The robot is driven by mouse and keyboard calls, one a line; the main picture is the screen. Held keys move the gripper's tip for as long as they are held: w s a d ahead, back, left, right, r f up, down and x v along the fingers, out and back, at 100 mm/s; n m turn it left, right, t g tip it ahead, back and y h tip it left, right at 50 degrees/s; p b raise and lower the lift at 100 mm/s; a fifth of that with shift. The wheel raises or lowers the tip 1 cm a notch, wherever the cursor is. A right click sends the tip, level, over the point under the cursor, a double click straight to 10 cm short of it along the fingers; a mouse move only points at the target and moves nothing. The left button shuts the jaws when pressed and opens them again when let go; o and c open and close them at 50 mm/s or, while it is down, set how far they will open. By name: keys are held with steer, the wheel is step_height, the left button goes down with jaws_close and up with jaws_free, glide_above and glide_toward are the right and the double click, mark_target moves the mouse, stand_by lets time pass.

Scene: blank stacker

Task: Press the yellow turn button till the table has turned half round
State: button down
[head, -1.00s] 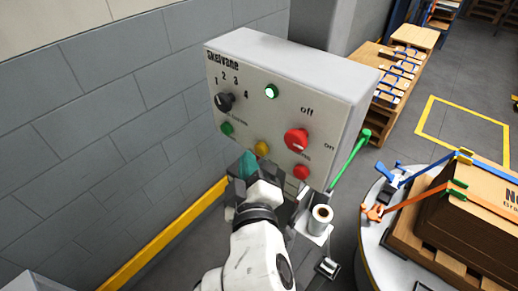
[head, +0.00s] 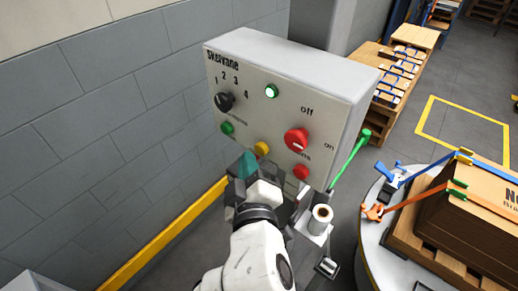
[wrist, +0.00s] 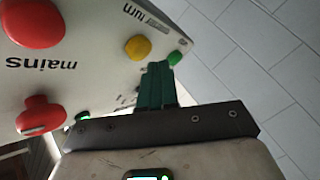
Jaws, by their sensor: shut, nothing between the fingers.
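The yellow turn button (head: 262,147) sits low on the front of the grey control box (head: 330,75). It also shows in the wrist view (wrist: 137,47), beside the word "turn". My gripper (head: 247,164) is shut and empty, its teal fingers just below and left of the button in the head view. In the wrist view the fingertips (wrist: 158,68) lie between the yellow button and the green button (wrist: 174,58). I cannot tell whether they touch the panel. The round table (head: 372,240) at right bears a pallet with a strapped brown box (head: 470,225).
The box also carries a black dial (head: 224,102), a lit green lamp (head: 271,90), a large red mains switch (head: 297,139) and a lower red button (head: 301,172). A grey block wall (head: 100,130) stands at left. A white roll (head: 322,215) stands right of my gripper.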

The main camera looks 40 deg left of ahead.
steer(key=shift+w, duration=0.15)
stand_by(0.6)
steer(key=shift+w, duration=0.3)
